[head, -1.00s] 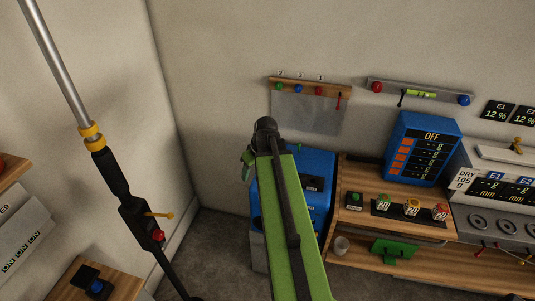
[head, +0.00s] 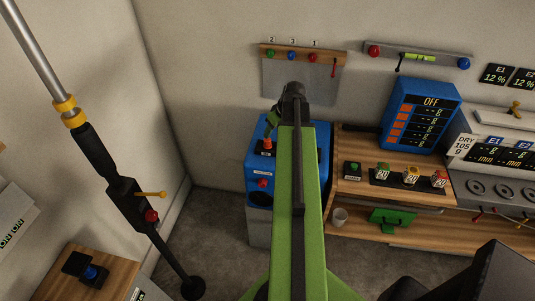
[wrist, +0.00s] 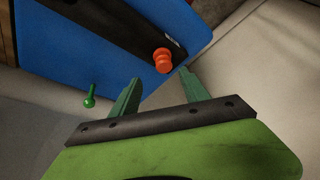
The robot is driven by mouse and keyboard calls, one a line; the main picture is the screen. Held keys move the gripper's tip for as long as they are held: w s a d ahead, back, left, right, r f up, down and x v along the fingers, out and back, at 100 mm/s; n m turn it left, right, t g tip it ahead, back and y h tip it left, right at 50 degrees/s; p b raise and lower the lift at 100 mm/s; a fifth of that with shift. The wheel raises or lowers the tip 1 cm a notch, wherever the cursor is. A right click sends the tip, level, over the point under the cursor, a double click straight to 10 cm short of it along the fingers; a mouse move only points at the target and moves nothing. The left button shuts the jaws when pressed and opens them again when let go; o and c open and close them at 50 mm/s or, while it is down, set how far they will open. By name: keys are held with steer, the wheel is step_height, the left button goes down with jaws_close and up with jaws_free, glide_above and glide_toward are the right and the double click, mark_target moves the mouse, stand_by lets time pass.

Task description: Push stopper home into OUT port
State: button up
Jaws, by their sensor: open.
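An orange ribbed stopper (wrist: 162,60) stands on the top of a blue box (wrist: 75,45), at the edge of a dark strip. In the head view, the orange stopper (head: 267,143) shows on the blue box (head: 315,150) just below my gripper (head: 271,122). In the wrist view, my gripper (wrist: 159,79) is open and empty. The stopper lies just beyond its fingertips, apart from them, nearer the right finger. The OUT port cannot be made out, and I cannot tell how deep the stopper sits.
A green pin (wrist: 90,97) stands left of the fingers in the wrist view. A red knob (head: 262,183) is on the box's front. A wooden bench (head: 355,215) stands to the right. A pole with a black grip (head: 100,170) stands at left.

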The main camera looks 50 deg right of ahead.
mark_target(268, 140)
steer(key=b+x, duration=0.1)
steer(key=x, duration=0.2)
steer(key=shift+f, duration=0.1)
steer(key=b+x, duration=0.5)
steer(key=shift+a+f, duration=0.1)
steer(key=shift+a, duration=0.25)
jaws_close()
